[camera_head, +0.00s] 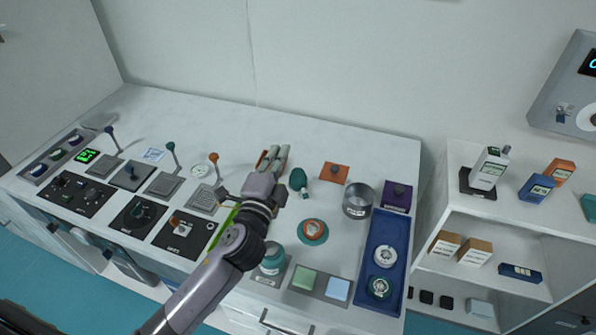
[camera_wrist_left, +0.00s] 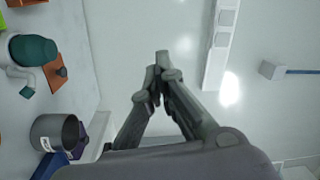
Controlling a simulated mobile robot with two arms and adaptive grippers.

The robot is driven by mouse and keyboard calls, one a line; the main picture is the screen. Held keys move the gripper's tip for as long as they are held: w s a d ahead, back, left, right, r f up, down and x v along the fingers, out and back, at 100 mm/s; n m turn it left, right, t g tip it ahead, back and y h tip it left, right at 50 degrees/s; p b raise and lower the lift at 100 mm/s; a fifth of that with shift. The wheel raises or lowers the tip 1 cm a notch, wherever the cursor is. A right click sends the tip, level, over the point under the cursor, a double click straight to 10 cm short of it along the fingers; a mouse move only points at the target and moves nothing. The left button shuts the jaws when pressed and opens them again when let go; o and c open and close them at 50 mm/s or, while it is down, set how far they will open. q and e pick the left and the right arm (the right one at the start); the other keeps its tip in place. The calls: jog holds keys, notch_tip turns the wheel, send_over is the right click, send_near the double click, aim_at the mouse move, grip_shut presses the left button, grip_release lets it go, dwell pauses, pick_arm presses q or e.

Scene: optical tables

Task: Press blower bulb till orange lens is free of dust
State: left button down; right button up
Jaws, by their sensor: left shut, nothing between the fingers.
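The dark green blower bulb (camera_head: 298,179) lies on the worktop, its nozzle pointing toward the front right. It also shows at the left of the left wrist view (camera_wrist_left: 34,49), with its pale bent nozzle beside it. The orange lens (camera_head: 313,228) sits in a round teal holder in front of the bulb. Whether dust lies on it is too small to tell. My left gripper (camera_head: 275,153) is shut and empty, behind and left of the bulb and apart from it. In the left wrist view its fingertips (camera_wrist_left: 158,75) meet. My right gripper is out of view.
A metal cup (camera_head: 358,200) and a blue tray (camera_head: 403,235) stand right of the lens. A teal jar (camera_head: 272,258) and green and blue pads (camera_head: 304,278) lie in front. Levers and knob panels (camera_head: 140,213) fill the left. The back wall is close behind my gripper.

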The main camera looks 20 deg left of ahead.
pick_arm(q)
jog(key=w+d+r+m+g+h, duration=0.15)
jog(key=d+r+m+h, duration=0.4)
jog(key=m, duration=0.55)
jog(key=w+d+r+m+h, duration=0.2)
jog(key=w+d+m+h, duration=0.1)
jog(key=d+m+h, duration=0.6)
jog(key=w+a+f+m+g+y, duration=0.2)
jog(key=w+f+m+g+y, duration=0.2)
jog(key=f+m+g, duration=0.65)
jog(key=w+a+m+y, duration=0.2)
jog(key=a, duration=0.3)
jog(key=w+a+f+m+t+y, duration=0.1)
jog(key=w+a+m+y, duration=0.1)
jog(key=a, duration=0.4)
jog(key=shift+a+f+m+y, duration=0.2)
jog(key=shift+a+m+y, duration=0.1)
jog(key=shift+m+y, duration=0.4)
jog(key=shift+f, duration=0.15)
